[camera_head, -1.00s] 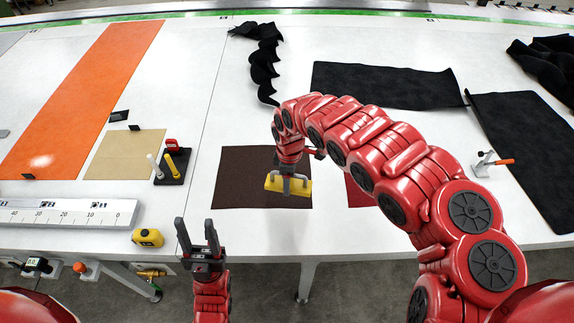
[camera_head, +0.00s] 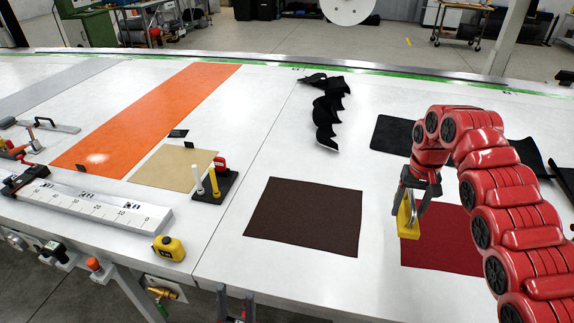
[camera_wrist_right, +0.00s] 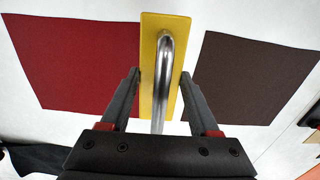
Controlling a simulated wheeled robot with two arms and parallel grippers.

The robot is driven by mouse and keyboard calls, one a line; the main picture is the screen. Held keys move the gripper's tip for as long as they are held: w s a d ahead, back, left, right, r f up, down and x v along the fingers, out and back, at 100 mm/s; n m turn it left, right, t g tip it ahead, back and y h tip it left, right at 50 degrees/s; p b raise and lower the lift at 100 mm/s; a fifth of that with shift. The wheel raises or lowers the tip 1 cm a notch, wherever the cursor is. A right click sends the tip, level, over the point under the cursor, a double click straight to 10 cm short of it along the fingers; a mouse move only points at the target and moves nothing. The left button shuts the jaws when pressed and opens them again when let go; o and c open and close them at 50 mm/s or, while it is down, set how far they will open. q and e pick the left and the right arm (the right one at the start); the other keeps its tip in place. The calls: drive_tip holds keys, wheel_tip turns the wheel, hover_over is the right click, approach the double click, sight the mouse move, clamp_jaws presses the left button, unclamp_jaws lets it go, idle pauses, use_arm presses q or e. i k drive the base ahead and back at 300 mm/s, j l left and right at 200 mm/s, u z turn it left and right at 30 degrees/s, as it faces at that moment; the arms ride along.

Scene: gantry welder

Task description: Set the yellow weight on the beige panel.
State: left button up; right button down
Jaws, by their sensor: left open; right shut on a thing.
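The yellow weight (camera_head: 408,224) is a flat yellow bar with a steel handle. My right gripper (camera_head: 410,203) is shut on that handle, and the weight appears raised, over the gap at the red panel's left edge. In the right wrist view the yellow weight (camera_wrist_right: 151,30) lies between the red and brown panels, with the handle between my fingers (camera_wrist_right: 160,80). The beige panel (camera_head: 165,170) lies flat at the left, well away from the weight. My left gripper (camera_head: 236,298) is open and empty at the bottom edge, partly cut off.
A brown panel (camera_head: 303,216) and a red panel (camera_head: 438,240) lie on the white table. A black stand (camera_head: 222,189) with upright posts touches or nearly touches the beige panel's right side. Small black pieces (camera_head: 189,144) lie at its far edge. A tape measure (camera_head: 168,248) and ruler (camera_head: 95,205) are nearer.

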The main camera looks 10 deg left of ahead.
sight(181, 158)
drive_tip(key=i+j+u, duration=0.25)
drive_tip(key=j, duration=0.2)
drive_tip(key=j+u, duration=0.25)
drive_tip(key=j, duration=0.15)
drive_tip(key=i+j+u, duration=0.25)
drive_tip(key=j, duration=0.1)
